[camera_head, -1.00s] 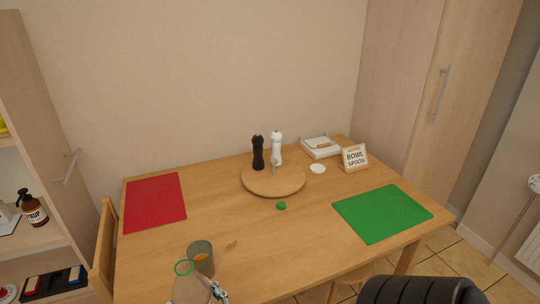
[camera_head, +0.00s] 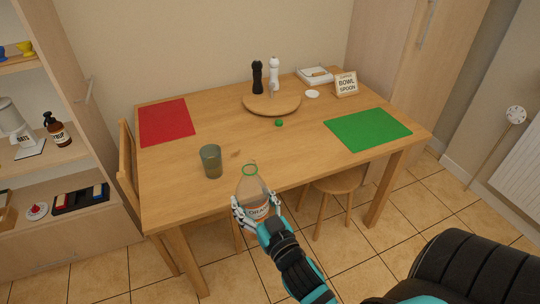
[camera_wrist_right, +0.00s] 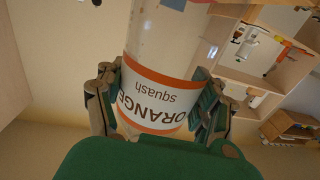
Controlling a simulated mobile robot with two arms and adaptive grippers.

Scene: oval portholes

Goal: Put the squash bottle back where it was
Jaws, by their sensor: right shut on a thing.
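The squash bottle (camera_head: 254,190) is clear, with a green ring at its open top and an orange and white label. My right gripper (camera_head: 256,212) is shut on it and holds it upright in front of the table's near edge. In the right wrist view the bottle (camera_wrist_right: 158,90) fills the middle, its label reading "ORANGE squash", between the two fingers of the gripper (camera_wrist_right: 158,100). A small green cap-like thing (camera_head: 279,123) lies on the table near the round board. My left gripper is not in view.
The wooden table (camera_head: 190,190) holds a grey-green glass (camera_head: 211,161), a red mat (camera_head: 166,122), a green mat (camera_head: 368,130) and a round board (camera_head: 272,104) with two mills. Shelves (camera_head: 75,215) stand at left. A stool (camera_head: 338,182) is under the table.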

